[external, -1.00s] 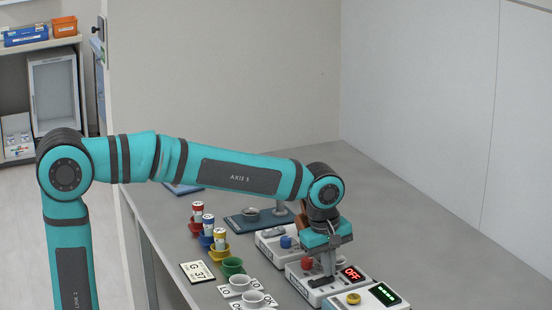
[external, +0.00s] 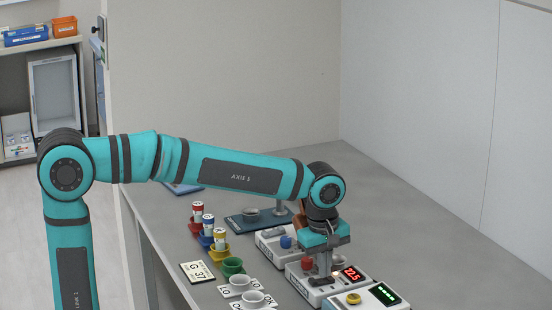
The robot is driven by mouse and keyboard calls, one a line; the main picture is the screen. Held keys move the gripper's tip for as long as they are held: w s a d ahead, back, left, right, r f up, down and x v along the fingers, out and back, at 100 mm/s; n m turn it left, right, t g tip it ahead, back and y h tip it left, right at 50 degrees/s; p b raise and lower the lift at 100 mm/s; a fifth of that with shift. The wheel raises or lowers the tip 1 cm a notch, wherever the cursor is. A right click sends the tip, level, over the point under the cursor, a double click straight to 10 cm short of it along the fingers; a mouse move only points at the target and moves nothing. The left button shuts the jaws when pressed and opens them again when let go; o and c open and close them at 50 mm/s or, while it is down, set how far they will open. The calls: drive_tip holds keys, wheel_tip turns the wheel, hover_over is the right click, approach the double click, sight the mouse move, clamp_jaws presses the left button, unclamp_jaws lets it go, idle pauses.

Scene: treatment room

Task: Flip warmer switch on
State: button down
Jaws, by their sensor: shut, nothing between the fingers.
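The warmer (external: 343,287) is a white box on the counter with a red knob (external: 307,263) and a lit red display (external: 351,273) that reads about 22.5. A dark switch (external: 318,282) sits on its top near the front. My gripper (external: 324,276) points down over the warmer with its fingers shut and empty, at or just above the switch. Whether the fingertips touch the switch cannot be told, and they partly cover it.
A white box with a blue knob (external: 286,242) stands behind the warmer. One with a yellow knob (external: 354,298) and green display stands in front. The counter's right side is clear.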

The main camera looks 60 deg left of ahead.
sight(331, 278)
idle(0.3)
wheel_tip(331, 278, up, 14)
drive_tip(key=w, duration=0.1)
drive_tip(key=shift+w, duration=0.4)
idle(0.5)
drive_tip(key=s+a+r+m+t, duration=0.1)
drive_tip(key=s+r+m+t, duration=0.1)
drive_tip(key=s+m+t, duration=0.3)
drive_tip(key=s+a+r+m+t, duration=0.2)
drive_tip(key=s+m+t, duration=0.4)
drive_tip(key=s, duration=0.8)
drive_tip(key=s+a+r+m+t, duration=0.2)
drive_tip(key=s+r+m+t, duration=0.1)
drive_tip(key=s+m+t, duration=0.2)
drive_tip(key=s+m, duration=0.2)
drive_tip(key=s, duration=0.2)
drive_tip(key=shift+s+t, duration=0.2)
drive_tip(key=shift+t, duration=0.1)
drive_tip(key=shift+a, duration=0.1)
